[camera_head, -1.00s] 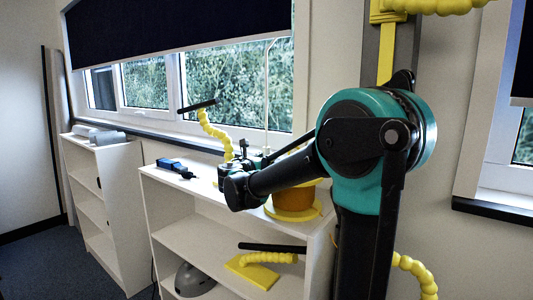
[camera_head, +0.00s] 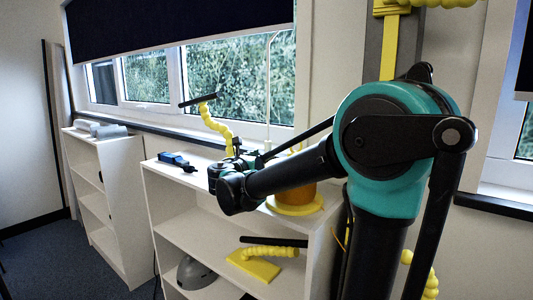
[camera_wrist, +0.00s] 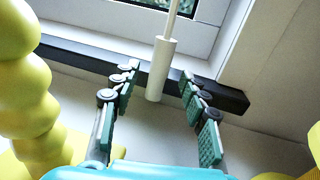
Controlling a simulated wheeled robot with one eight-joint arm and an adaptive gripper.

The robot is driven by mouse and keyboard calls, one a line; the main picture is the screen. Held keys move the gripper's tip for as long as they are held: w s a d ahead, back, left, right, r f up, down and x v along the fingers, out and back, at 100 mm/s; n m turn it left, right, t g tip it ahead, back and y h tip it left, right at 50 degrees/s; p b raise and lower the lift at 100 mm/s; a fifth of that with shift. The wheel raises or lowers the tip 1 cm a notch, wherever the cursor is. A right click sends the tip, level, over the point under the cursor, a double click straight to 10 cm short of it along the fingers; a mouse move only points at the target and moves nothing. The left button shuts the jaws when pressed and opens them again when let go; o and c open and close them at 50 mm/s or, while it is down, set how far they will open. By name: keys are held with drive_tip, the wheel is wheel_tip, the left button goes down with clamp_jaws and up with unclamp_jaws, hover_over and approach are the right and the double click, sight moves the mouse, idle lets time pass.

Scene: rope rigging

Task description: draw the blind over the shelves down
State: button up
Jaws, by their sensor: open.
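The dark navy blind (camera_head: 170,22) covers the top of the window over the shelves, and its lower edge slants across the glass. A thin white pull rod (camera_head: 268,85) hangs in front of the window. In the wrist view its thicker white handle (camera_wrist: 161,70) hangs at the window sill. My gripper (camera_wrist: 158,76) is open, with a finger pad on either side of the handle in the picture. Neither pad visibly touches it, and I cannot tell the exact depth. In the head view, my gripper (camera_head: 240,158) is small and partly hidden by my arm above the shelf top.
The white shelf unit (camera_head: 165,210) stands below the window. It carries a blue tool (camera_head: 176,161), a yellow bead-jointed lamp arm (camera_head: 217,128) and an orange-yellow spool (camera_head: 296,204). Yellow beads (camera_wrist: 22,80) fill the wrist view's left side, close to my gripper.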

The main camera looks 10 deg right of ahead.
drive_tip(key=v, duration=0.6)
drive_tip(key=shift+s+a, duration=0.2)
drive_tip(key=shift+s, duration=0.15)
drive_tip(key=shift+a, duration=0.1)
